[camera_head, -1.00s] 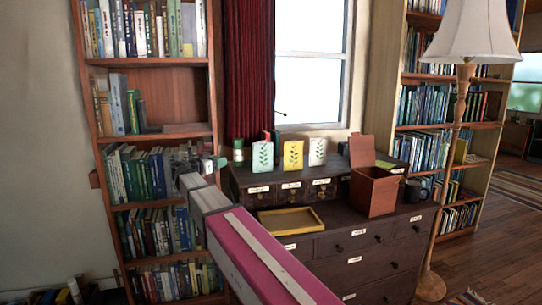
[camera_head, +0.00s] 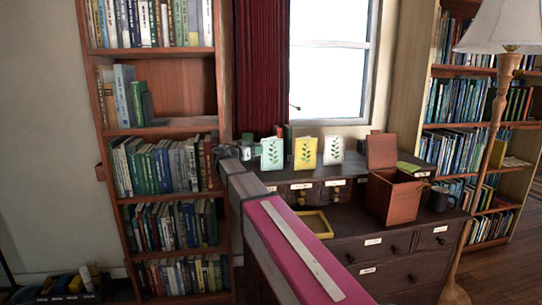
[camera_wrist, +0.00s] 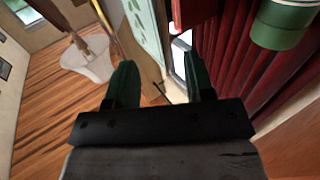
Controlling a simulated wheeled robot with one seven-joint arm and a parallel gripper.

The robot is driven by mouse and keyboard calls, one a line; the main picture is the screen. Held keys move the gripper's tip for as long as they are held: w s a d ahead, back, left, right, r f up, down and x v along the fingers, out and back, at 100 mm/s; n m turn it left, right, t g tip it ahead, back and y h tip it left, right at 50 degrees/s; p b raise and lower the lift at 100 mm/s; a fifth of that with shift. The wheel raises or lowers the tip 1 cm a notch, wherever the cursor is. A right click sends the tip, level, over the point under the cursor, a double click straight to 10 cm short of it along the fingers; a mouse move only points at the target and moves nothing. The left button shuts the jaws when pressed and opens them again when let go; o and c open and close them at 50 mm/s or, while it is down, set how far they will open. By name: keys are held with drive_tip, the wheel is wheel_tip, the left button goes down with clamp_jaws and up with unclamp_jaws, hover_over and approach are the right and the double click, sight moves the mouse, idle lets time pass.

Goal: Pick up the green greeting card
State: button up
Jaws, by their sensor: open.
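The green greeting card (camera_head: 272,154), pale green with a leaf sprig, stands upright on the drawer cabinet at the left of a row. A yellow card (camera_head: 305,152) and a white card (camera_head: 333,150) stand to its right. My gripper (camera_head: 248,151) is just left of the green card in the head view. In the wrist view my gripper (camera_wrist: 161,84) is open, with nothing between its two green fingers. The pale green card (camera_wrist: 144,32) shows beyond the fingertips there, partly cut off by the top edge.
A green cylinder (camera_wrist: 283,22) and a red object (camera_wrist: 194,10) are close by in the wrist view. A yellow tray (camera_head: 316,224) and a reddish wooden box (camera_head: 394,196) are on the cabinet (camera_head: 375,246). A bookshelf (camera_head: 177,85) stands left, a lamp (camera_head: 502,78) right.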

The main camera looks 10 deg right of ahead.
sight(271, 153)
drive_tip(key=shift+x, duration=2.7)
drive_tip(key=c, duration=0.8)
